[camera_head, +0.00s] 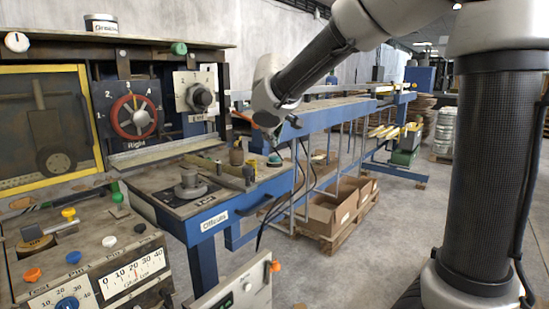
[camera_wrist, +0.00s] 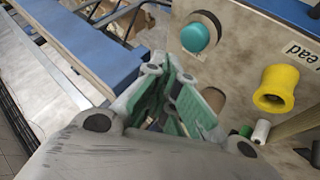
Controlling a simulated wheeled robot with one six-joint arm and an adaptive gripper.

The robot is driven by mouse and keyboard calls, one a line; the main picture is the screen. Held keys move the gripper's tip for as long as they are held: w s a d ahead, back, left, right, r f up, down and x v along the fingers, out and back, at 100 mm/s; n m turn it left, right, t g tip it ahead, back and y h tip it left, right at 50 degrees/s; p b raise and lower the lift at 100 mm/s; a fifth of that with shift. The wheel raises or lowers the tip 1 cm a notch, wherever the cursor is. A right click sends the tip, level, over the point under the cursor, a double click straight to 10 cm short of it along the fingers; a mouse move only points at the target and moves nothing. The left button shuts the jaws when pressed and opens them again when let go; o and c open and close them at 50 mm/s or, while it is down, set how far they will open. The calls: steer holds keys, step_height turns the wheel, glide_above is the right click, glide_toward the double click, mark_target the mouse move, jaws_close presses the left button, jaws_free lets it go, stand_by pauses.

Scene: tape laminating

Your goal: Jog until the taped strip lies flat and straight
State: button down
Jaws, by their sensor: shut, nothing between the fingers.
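My gripper (camera_wrist: 176,82) is shut and empty in the wrist view, its green-padded fingers close together. A round teal button (camera_wrist: 200,32) on the panel lies just beyond the fingertips, with a small gap visible in the picture; contact cannot be told. A teal button (camera_head: 275,159) also shows at the bench's right end in the head view, below my arm's end. A yellow knob (camera_wrist: 275,88) stands to the right of the fingers, by a label partly reading "ead". I cannot make out the taped strip in either view.
A blue-framed bench (camera_head: 216,218) carries a grey knob (camera_head: 190,185). A red dial (camera_head: 133,116) and black rotary knob (camera_head: 200,97) stand behind it. A control console (camera_head: 95,265) is at front left. Cardboard boxes (camera_head: 332,214) sit on a pallet below the blue conveyor (camera_head: 335,114).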

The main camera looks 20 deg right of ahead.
mark_target(271, 157)
steer(key=shift+r, duration=1.75)
steer(key=shift+g+h, duration=0.3)
steer(key=shift+g, duration=0.5)
steer(key=s+f, duration=0.1)
steer(key=s+d+f, duration=0.2)
steer(key=f, duration=0.1)
steer(key=s+d+f+m+g+y, duration=0.1)
steer(key=s+d, duration=0.3)
steer(key=s, duration=0.6)
steer(key=s+d+f+m+g, duration=0.1)
steer(key=s+d+f+m, duration=0.2)
steer(key=s, duration=0.8)
steer(key=s+d+f+m+g+y, duration=0.1)
steer(key=s+d+f+m, duration=0.1)
steer(key=s+d, duration=0.5)
steer(key=s, duration=0.3)
steer(key=shift+s+f+m+y, duration=0.15)
steer(key=shift+f+m+y, duration=0.05)
steer(key=shift+m+y, duration=0.1)
